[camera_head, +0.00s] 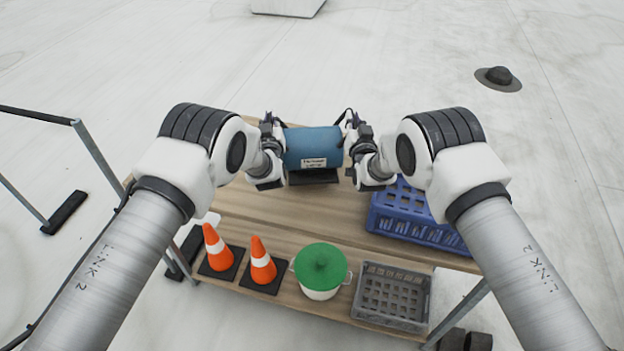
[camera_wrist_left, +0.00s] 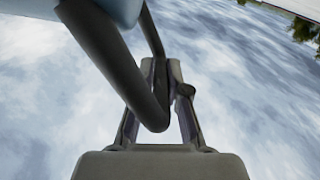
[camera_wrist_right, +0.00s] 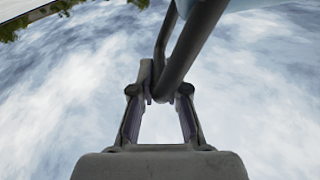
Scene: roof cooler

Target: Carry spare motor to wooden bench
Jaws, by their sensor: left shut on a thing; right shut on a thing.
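The spare motor (camera_head: 313,146) is a blue cylinder with a white label and a dark base, between my two grippers in the head view. It is over the far part of the wooden bench (camera_head: 290,217); I cannot tell whether its base touches the top. My left gripper (camera_head: 268,122) is shut on the motor's left handle, a dark bent bar (camera_wrist_left: 150,105) in the left wrist view. My right gripper (camera_head: 352,122) is shut on the right handle, which also shows as a dark bar (camera_wrist_right: 175,75) in the right wrist view.
A blue crate (camera_head: 415,218) stands on the bench to the right. Nearer are two orange cones (camera_head: 217,247) (camera_head: 262,260), a pot with a green lid (camera_head: 320,270) and a grey basket (camera_head: 392,295). A metal rail (camera_head: 40,115) stands at left, and a dark roof vent (camera_head: 498,78) at far right.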

